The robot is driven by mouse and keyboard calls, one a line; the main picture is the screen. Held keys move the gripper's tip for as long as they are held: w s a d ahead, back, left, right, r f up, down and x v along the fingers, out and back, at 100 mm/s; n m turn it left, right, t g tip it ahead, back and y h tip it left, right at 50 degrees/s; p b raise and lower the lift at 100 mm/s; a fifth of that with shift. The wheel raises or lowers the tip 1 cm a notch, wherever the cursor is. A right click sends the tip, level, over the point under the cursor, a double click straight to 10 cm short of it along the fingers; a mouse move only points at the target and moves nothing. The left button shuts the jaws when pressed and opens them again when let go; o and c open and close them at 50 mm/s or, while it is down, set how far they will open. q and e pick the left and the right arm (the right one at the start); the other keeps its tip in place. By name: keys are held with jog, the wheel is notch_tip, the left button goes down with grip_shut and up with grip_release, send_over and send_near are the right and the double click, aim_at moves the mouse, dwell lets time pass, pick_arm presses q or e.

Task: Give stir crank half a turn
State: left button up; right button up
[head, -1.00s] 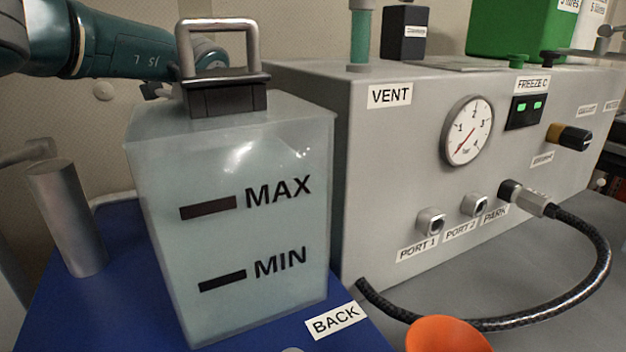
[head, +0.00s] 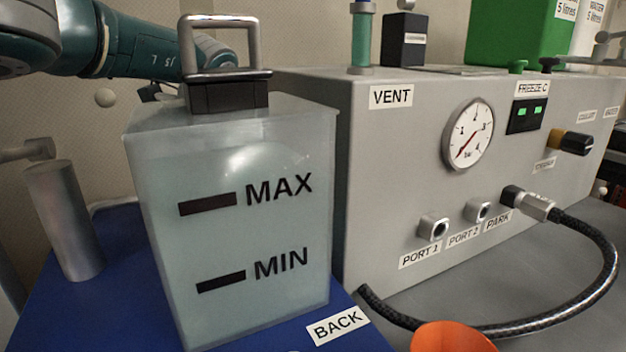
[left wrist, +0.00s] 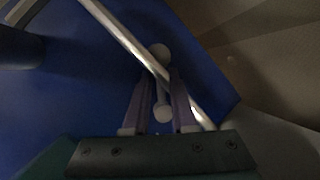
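In the left wrist view my left gripper (left wrist: 161,76) has its two fingers apart, with dark gaps between them. A pale round knob (left wrist: 163,112) shows between the fingers, and a second pale round end (left wrist: 160,50) lies just beyond the tips. A metal rod (left wrist: 130,42) crosses diagonally past the fingertips. These may be parts of the stir crank, but I cannot tell for sure, nor whether the fingers touch them. In the head view my left arm reaches in behind the tank (head: 235,235), which hides the gripper. My right gripper is not in view.
The translucent tank, marked MAX and MIN, stands on a blue surface (head: 100,310) beside a grey cylinder (head: 65,225). At right is a grey control box (head: 375,160) with a gauge (head: 467,135). A black hose (head: 605,250) and an orange funnel-like thing (head: 450,338) are in front.

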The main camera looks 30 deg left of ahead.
pick_arm(q)
jog(key=shift+o, duration=1.2)
jog(key=p+v, duration=0.3)
jog(key=p, duration=0.1)
jog(key=shift+a+r, duration=0.1)
jog(key=shift+r, duration=0.2)
jog(key=p+v, duration=0.1)
jog(key=v, duration=0.5)
jog(key=shift+d, duration=0.3)
jog(key=shift+s+r, duration=0.1)
jog(key=shift+c, duration=0.3)
